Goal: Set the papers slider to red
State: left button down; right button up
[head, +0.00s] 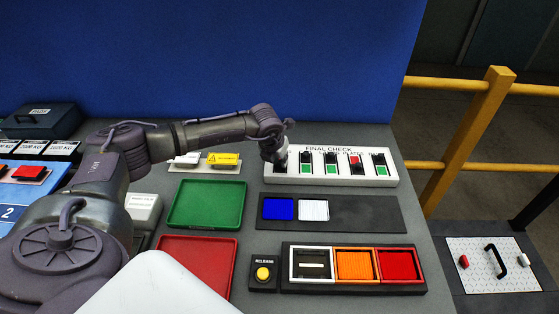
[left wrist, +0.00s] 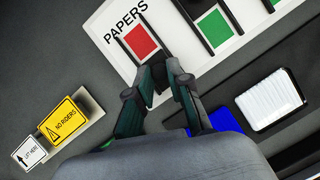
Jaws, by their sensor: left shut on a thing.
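The white FINAL CHECK panel (head: 340,181) stands at the back right of the table in the head view. My left gripper (head: 277,163) is at its left end and hides the papers slider there. In the left wrist view, the PAPERS label and the red field (left wrist: 139,40) of the papers slider show. My left gripper (left wrist: 155,73) is shut at the lower end of that slot, just below the red field. It is shut on the papers slider's knob, which the fingers mostly hide. No green shows in this slot. My right gripper is not in view.
Other sliders on the panel show green, one shows red (head: 355,159). A black tray (head: 375,213) with blue and white pieces lies in front. A green tray (head: 207,204) and a yellow NO RIDERS sign (head: 224,159) are to the left.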

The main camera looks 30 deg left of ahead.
pick_arm(q)
jog(key=c, duration=1.1)
grip_release()
jog(key=shift+s, duration=0.2)
jog(key=shift+o, duration=0.2)
jog(key=shift+d, duration=0.1)
jog(key=shift+r, duration=0.15)
jog(key=shift+r, duration=0.35)
jog(key=v, duration=1.1)
jog(key=shift+s, duration=0.1)
